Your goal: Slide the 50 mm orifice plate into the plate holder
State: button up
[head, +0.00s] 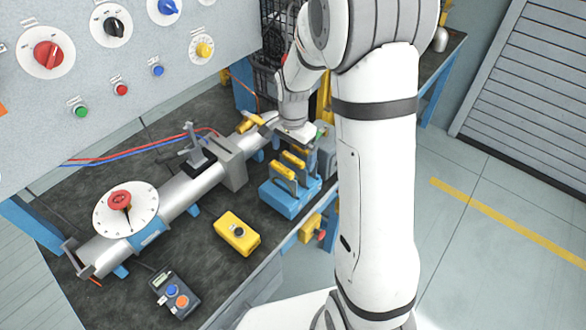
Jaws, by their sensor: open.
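A blue rack (290,203) stands on the bench and holds upright plates with yellow handles (283,172). Size marks are too small to read, so I cannot tell which plate is the 50 mm one. A grey block (230,160) around the silver pipe (180,193) looks like the plate holder; its slot is not clear. Another yellow handle-like piece (250,122) sits by the pipe's far end. My gripper (294,134) is open, just behind and above the rack's yellow handles. Its fingers are small and partly hidden, and I see nothing held.
A dial with a red knob (120,200) is on the pipe's near end. A yellow box (237,234) and a dark handheld meter (175,293) lie at the front. A clamp-like fitting (192,146) rises from the pipe. The control panel overhangs at upper left.

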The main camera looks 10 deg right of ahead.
aim_at(293, 157)
jog(key=shift+w+d+f+p, duration=0.1)
jog(key=shift+f+p, duration=0.15)
jog(key=shift+f, duration=0.9)
jog(key=shift+w+f+p, duration=0.1)
jog(key=shift+f+p, duration=0.1)
jog(key=shift+f, duration=0.95)
jog(key=shift+c, duration=0.6)
jog(key=c, duration=0.8)
jog(key=shift+r, duration=0.1)
